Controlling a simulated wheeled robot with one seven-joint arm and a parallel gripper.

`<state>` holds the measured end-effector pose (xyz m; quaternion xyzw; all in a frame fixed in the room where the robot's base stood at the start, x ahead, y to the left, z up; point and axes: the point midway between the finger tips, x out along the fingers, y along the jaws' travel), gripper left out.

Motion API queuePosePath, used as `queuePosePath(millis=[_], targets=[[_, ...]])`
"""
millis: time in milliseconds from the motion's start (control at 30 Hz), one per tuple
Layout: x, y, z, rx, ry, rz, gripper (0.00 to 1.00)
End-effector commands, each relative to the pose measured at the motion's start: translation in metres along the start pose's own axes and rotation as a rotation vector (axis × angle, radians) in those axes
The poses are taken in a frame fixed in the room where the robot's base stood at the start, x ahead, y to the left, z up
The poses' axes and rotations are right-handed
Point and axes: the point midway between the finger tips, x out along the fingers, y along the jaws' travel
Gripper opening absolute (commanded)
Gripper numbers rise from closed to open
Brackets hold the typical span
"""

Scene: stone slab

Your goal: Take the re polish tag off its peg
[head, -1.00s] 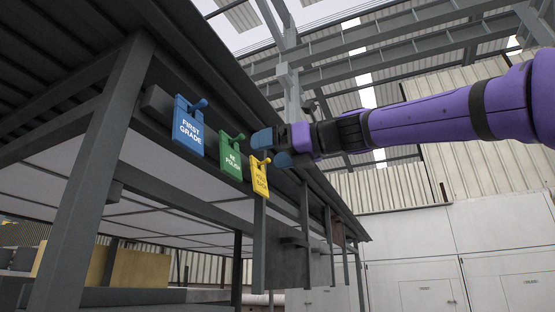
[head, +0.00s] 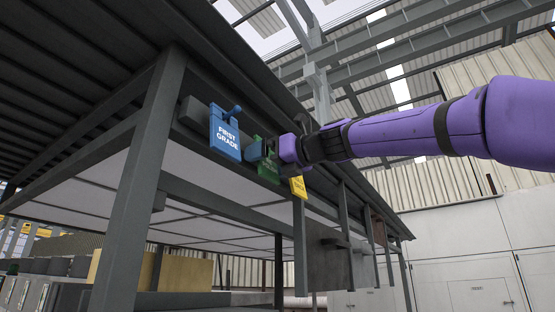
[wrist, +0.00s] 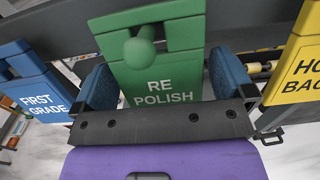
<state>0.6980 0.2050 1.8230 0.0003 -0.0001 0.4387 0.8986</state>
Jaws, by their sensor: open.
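The green RE POLISH tag (wrist: 160,75) hangs on its green peg (wrist: 140,50) in the wrist view. In the head view the tag (head: 268,174) is partly hidden by my gripper. My gripper (wrist: 160,88) is open, with one blue finger at each side of the tag. Gaps show between the fingers and the tag's edges, and the tag still hangs on the peg. In the head view my gripper (head: 262,152) is at the tag's upper part.
The blue FIRST GRADE tag (head: 225,133) hangs close on the left, and a yellow tag (head: 298,186) hangs close on the right. All hang from a dark rail under the sloping edge of a grey frame (head: 135,190). Open air lies right of the frame.

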Motion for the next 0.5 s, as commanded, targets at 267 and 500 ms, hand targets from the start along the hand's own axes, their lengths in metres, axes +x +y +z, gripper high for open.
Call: queuePosePath(millis=[267, 500], targets=[[0.0023, 0.0000, -0.0003, 0.000, 0.000, 0.000, 1.00], [0.0021, 0.0000, -0.0003, 0.000, 0.000, 0.000, 0.57]])
